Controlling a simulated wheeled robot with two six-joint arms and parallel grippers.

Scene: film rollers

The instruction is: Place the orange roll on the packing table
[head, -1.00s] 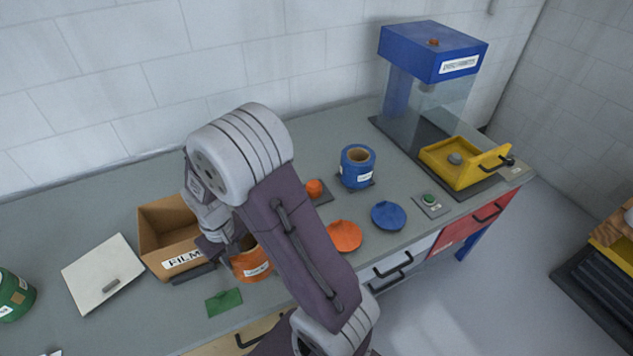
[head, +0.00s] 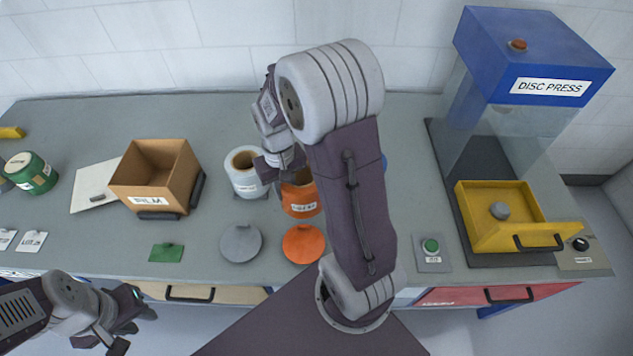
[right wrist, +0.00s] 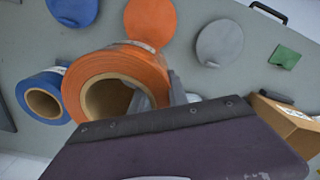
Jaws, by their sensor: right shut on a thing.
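The orange roll (head: 301,198) has a white label and stands upright behind the orange disc (head: 304,244), right of the grey-white roll (head: 244,180). My right gripper (head: 284,170) is shut on its wall. In the right wrist view the orange roll (right wrist: 148,68) shows its open core close to the gripper. I cannot tell whether its base touches the packing table (head: 60,130). My left gripper (head: 128,318) is low at the left, in front of the table edge; its finger opening is unclear.
A cardboard film box (head: 128,178) stands left of the rolls. The disc press (head: 535,60) with its yellow tray (head: 495,235) is at the right. A blue roll (right wrist: 42,97) and blue disc (right wrist: 72,10) are in the wrist view. A grey disc (head: 240,244) and green card (head: 166,253) lie in front.

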